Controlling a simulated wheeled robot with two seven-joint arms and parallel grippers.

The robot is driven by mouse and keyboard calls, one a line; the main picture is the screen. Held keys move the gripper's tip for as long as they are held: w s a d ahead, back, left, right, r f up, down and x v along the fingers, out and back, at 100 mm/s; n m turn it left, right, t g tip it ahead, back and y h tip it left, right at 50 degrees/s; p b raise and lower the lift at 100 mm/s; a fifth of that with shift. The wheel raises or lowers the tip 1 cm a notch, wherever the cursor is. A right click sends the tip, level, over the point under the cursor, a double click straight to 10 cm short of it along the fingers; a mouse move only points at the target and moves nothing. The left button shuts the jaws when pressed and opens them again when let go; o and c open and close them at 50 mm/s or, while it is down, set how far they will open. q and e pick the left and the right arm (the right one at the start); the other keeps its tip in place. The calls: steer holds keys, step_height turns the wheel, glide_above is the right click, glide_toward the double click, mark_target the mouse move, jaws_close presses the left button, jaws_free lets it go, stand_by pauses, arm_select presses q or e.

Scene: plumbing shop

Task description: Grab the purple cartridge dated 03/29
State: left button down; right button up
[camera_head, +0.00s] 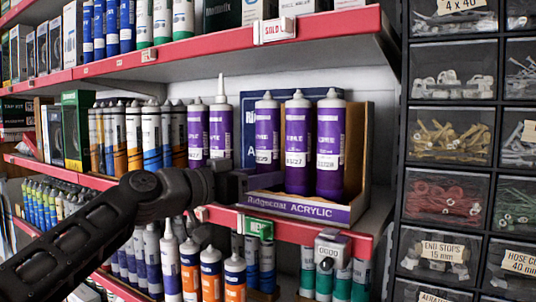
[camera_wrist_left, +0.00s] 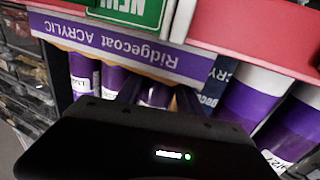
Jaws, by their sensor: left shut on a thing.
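Three purple cartridges with white caps stand in a cardboard tray (camera_head: 300,208) marked Ridgecoat ACRYLIC: a left one (camera_head: 267,130), a middle one (camera_head: 299,140) and a right one (camera_head: 330,150). Two more purple cartridges (camera_head: 197,133) (camera_head: 221,128) stand left of the tray, one with a long nozzle. The date print is too small to read surely. My left gripper (camera_head: 245,183) reaches in low at the tray's left front. In the upside-down left wrist view its fingers (camera_wrist_left: 157,98) are shut around the tray's left cartridge (camera_wrist_left: 155,95), whose lower part the gripper hides. My right gripper is not in view.
The red shelf edge (camera_head: 285,228) runs below the tray, with a green tag (camera_head: 256,228) and a metal-grey device (camera_head: 331,245) on it. Another shelf (camera_head: 250,40) is above. Blue- and orange-banded tubes (camera_head: 140,135) crowd the left. Black parts bins (camera_head: 450,135) stand at right.

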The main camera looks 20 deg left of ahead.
arm_select(q)
steer(key=shift+r, duration=0.15)
stand_by(0.3)
steer(key=shift+s+r+b, duration=0.15)
steer(key=shift+r+b, duration=0.15)
steer(key=shift+b, duration=0.1)
step_height(320, 180, up, 6)
steer(key=shift+a+r+p, duration=0.1)
steer(key=shift+r+p, duration=0.1)
steer(key=shift+p, duration=0.45)
steer(key=shift+s+f+b, duration=0.35)
steer(key=shift+s+b, duration=0.3)
steer(key=shift+b, duration=0.2)
steer(key=b, duration=0.6)
glide_toward(260, 143)
steer(key=s+d, duration=0.1)
steer(key=s, duration=0.9)
steer(key=shift+w+d+r, duration=0.1)
steer(key=shift+d+r, duration=0.05)
steer(key=shift+r, duration=0.1)
